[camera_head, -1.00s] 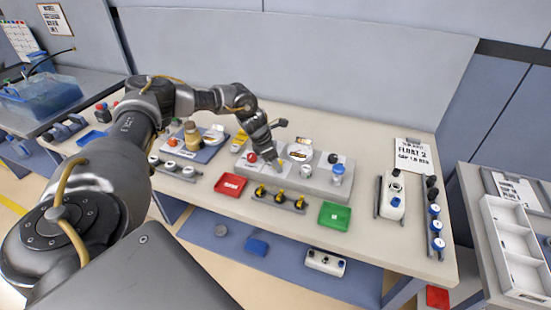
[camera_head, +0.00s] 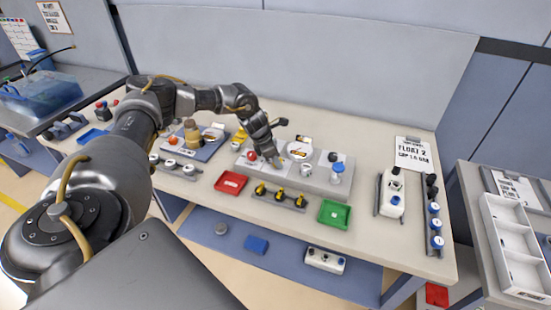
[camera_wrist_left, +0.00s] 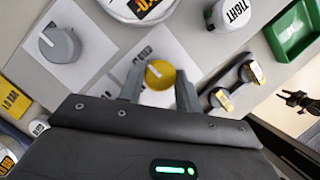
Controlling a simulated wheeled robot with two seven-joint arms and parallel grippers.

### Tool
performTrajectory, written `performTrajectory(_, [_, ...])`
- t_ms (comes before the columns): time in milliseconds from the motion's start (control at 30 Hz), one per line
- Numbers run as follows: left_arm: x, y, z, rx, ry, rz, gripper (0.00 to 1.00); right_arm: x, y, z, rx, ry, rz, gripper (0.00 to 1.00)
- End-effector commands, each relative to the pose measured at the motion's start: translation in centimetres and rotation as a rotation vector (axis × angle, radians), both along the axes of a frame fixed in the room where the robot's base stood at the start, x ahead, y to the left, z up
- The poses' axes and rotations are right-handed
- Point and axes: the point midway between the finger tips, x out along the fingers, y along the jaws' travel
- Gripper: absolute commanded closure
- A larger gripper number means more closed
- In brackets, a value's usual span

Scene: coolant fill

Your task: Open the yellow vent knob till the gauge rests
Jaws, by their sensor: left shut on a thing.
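The yellow vent knob (camera_wrist_left: 160,74) has a white mark on its top and sits on a white plate in the left wrist view. My left gripper (camera_wrist_left: 160,88) has one finger on each side of it and is shut on it. In the head view the left gripper (camera_head: 277,162) is down at the grey panel (camera_head: 325,184) and mostly hides the knob. A round white gauge (camera_wrist_left: 142,8) is cut off by the top edge of the wrist view; its needle cannot be read. A dark gripper, apparently my right one (camera_wrist_left: 300,100), shows small at the right edge of that view.
A grey knob (camera_wrist_left: 60,45) and a white TIGHT cap (camera_wrist_left: 234,12) flank the yellow knob. A red tray (camera_head: 231,183), a rack of yellow-topped parts (camera_head: 280,197) and a green tray (camera_head: 334,214) lie in front of the panel.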

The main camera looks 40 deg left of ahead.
Motion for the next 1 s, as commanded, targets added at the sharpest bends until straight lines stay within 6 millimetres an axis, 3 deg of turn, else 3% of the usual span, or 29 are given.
performTrajectory(567, [-0.2, -0.3, 0.2, 0.001, 0.001, 0.458, 0.89, 0.1, 0.0, 2.2, 0.000, -0.002, 0.000, 0.64])
performTrajectory(1000, [-0.1, -0.6, 0.4, 0.001, 0.001, 0.877, 0.89, 0.2, 0.1, 5.1, 0.001, -0.002, -0.001, 0.64])
